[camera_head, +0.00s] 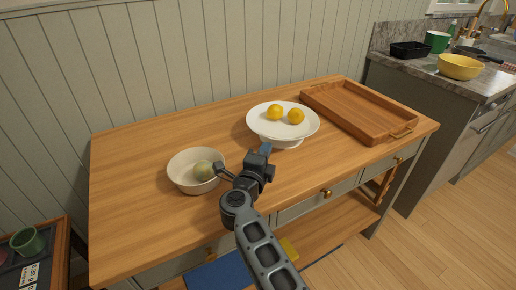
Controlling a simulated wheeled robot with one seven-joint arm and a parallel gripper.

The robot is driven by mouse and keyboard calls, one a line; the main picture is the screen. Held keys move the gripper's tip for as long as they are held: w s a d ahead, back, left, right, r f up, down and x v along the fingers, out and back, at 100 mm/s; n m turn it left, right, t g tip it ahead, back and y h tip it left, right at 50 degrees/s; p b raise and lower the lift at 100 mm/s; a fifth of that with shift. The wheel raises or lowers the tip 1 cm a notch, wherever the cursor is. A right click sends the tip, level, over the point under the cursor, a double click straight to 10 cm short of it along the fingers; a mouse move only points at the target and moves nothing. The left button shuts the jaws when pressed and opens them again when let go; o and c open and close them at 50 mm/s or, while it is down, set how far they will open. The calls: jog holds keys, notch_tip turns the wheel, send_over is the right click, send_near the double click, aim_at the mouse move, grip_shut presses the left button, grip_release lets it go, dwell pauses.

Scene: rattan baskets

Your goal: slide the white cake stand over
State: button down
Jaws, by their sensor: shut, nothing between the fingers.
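The white cake stand (264,127) is a shallow dish on a short foot, upright on the wooden table, right of centre. Two yellow-orange round fruits (275,112) lie in it. My arm reaches in from the bottom of the picture.
A wooden tray (350,107) with handles lies right of the stand. The back left of the tabletop (135,150) is clear. A wall runs behind.

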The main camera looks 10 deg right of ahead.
jog(key=v, duration=0.9)
jog(key=shift+s+a, duration=0.15)
jog(key=shift+a, duration=0.1)
jog(key=c, duration=1.8)
grip_release()
jog(key=shift+c, duration=0.2)
